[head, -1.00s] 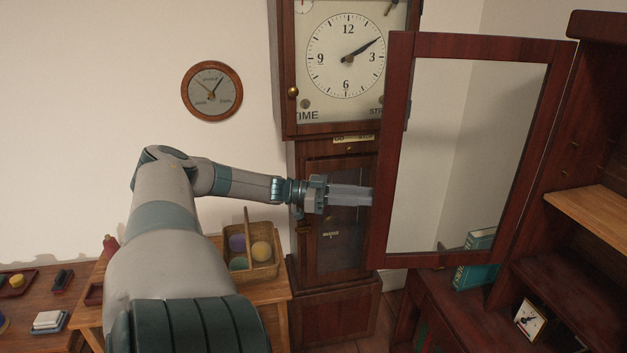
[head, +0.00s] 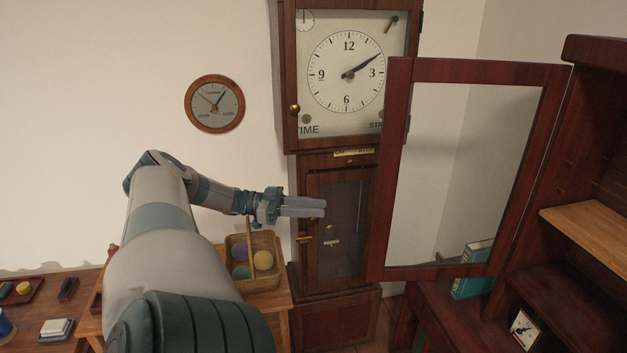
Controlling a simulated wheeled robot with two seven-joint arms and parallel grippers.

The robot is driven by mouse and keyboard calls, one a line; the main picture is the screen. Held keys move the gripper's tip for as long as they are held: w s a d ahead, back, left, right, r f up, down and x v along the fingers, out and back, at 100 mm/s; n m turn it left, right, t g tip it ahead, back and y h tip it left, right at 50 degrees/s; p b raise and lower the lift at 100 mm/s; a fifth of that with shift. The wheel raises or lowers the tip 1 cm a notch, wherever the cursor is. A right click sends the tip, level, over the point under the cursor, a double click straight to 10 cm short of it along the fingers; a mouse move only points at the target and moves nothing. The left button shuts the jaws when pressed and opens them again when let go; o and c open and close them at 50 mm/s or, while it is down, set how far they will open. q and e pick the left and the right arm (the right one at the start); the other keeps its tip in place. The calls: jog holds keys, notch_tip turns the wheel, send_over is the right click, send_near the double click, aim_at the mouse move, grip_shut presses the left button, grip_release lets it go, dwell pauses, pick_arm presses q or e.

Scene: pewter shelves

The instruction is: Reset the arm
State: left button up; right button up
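My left arm reaches in from the bottom left of the head view. Its gripper (head: 304,207) points right, in front of the lower part of the tall wooden clock (head: 335,305). The two grey fingers lie close together in the picture, and I cannot tell whether there is a gap between them. Nothing shows held in them. The gripper appears clear of the open glass-paned cabinet door (head: 398,170) to its right. My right gripper is out of view.
A wicker basket (head: 262,283) with several balls sits on a small wooden table just below the gripper. The dark cabinet (head: 590,120) stands at the right, with a small clock (head: 525,329) and teal books (head: 470,287). A round dial (head: 214,104) hangs on the wall.

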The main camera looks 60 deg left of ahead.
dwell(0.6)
